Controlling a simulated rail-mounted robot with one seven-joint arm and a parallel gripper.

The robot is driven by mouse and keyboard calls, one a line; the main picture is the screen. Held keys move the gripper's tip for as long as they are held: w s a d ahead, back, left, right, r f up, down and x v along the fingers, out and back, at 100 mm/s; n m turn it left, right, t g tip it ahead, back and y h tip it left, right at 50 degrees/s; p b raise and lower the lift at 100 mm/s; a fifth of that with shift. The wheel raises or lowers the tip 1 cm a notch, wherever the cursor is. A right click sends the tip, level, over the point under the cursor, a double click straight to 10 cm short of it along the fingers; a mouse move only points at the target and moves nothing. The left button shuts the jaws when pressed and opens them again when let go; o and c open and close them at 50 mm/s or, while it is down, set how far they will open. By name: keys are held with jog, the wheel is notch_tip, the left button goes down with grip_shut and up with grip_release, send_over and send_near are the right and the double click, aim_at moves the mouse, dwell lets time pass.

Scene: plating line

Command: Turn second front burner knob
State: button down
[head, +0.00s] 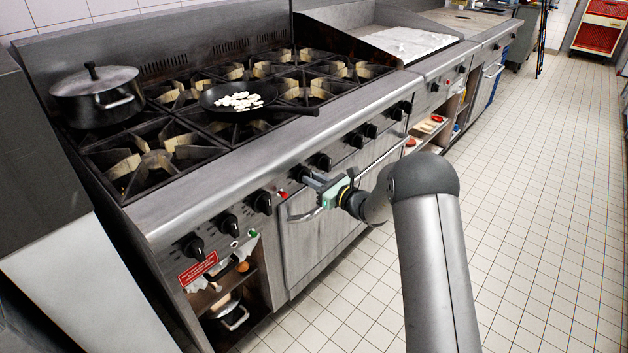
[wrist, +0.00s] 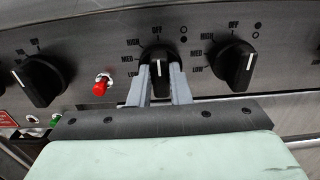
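The front burner knobs are black dials with a white pointer line, set in a row along the steel control panel. In the wrist view, one knob (wrist: 158,57) stands between the two grey fingers of my gripper (wrist: 160,75), just right of a red indicator light (wrist: 101,84). Its white line is upright, below the OFF mark. The fingers straddle the knob; whether they press on it cannot be made out. In the head view my gripper (head: 313,186) is at the panel and hides most of this knob.
Neighbouring knobs stand close by on the left (wrist: 38,80) and right (wrist: 235,65). An oven door handle (head: 304,215) runs just below my gripper. A pot (head: 98,98) and a pan (head: 238,103) with pale pieces sit on the burners. The tiled floor in front is clear.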

jog(key=shift+f+n+b, duration=0.15)
jog(key=shift+n+b, duration=0.25)
jog(key=shift+b, duration=0.4)
jog(key=n+b, duration=0.8)
jog(key=b, duration=0.6)
jog(key=shift+s+a, duration=0.1)
jog(key=shift+s, duration=0.05)
jog(key=c, duration=1.3)
grip_release()
jog(key=shift+c, duration=0.2)
